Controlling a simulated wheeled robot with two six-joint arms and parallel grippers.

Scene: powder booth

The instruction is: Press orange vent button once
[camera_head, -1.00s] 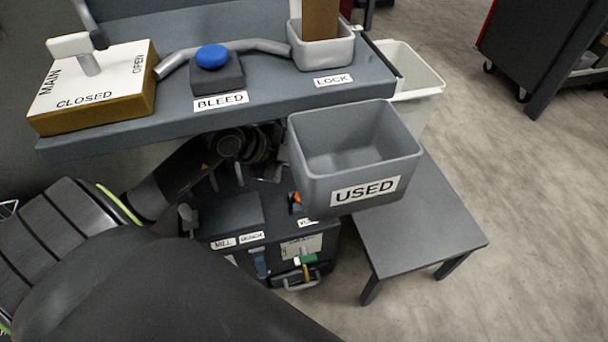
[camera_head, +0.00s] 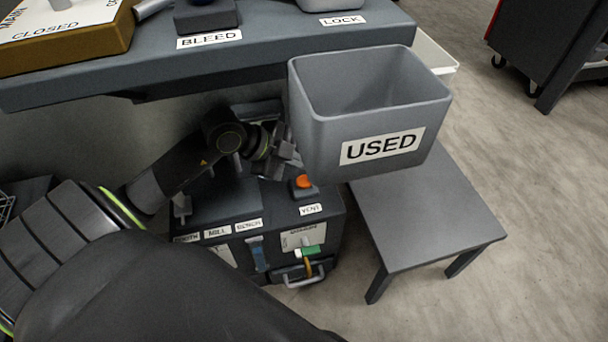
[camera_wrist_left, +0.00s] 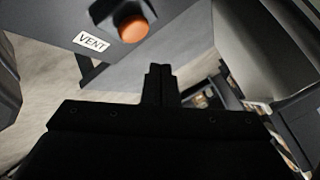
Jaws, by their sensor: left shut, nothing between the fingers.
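The orange vent button (camera_head: 303,181) sits on a dark base on top of a dark cabinet, above a white VENT label (camera_head: 311,209). In the left wrist view the orange button (camera_wrist_left: 133,29) is at the top, with its VENT label (camera_wrist_left: 91,42) to the left. My left gripper (camera_head: 290,152) is just behind and to the left of the button in the head view, partly hidden by the grey USED bin. In the left wrist view its fingers (camera_wrist_left: 160,72) are shut and empty, apart from the button in the picture. My right gripper is not in view.
The grey USED bin (camera_head: 320,142) hangs close above and right of the button. A shelf (camera_head: 270,62) with a BLEED label (camera_head: 209,39) overhangs the cabinet. A low grey table (camera_head: 430,215) stands to the right. Open floor lies beyond it.

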